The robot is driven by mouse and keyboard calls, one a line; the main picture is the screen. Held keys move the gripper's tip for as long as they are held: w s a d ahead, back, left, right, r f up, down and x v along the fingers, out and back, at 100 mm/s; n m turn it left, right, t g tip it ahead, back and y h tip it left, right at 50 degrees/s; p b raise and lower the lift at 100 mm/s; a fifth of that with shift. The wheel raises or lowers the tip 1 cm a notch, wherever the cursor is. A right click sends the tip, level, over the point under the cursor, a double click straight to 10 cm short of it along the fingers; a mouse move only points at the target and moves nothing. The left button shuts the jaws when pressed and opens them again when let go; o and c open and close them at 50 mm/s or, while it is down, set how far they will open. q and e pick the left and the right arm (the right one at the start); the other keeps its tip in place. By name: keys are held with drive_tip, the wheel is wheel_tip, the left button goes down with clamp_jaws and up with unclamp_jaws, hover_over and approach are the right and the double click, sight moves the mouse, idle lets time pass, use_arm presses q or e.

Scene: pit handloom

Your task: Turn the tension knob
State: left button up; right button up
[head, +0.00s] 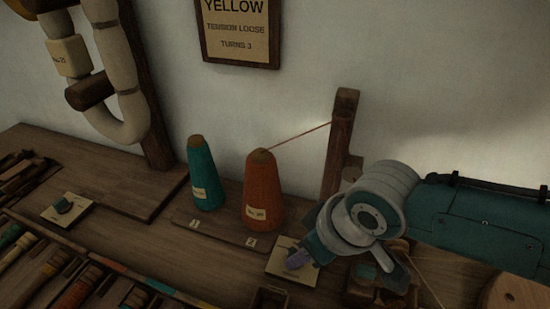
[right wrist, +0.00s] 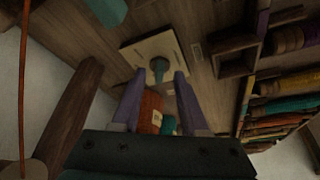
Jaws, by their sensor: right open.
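My right gripper (head: 297,259) points down at this plate. My left gripper is in neither view.
A numbered stand holds a teal cone (head: 205,174) and an orange cone (head: 262,192), whose thread runs to a wooden post (head: 341,140). A wall sign (head: 240,30) reads YELLOW, TENSION LOOSE, TURNS 3.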

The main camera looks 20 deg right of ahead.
drive_tip(key=p+v, duration=0.4)
drive_tip(key=v, duration=0.4)
drive_tip(key=shift+r, duration=0.25)
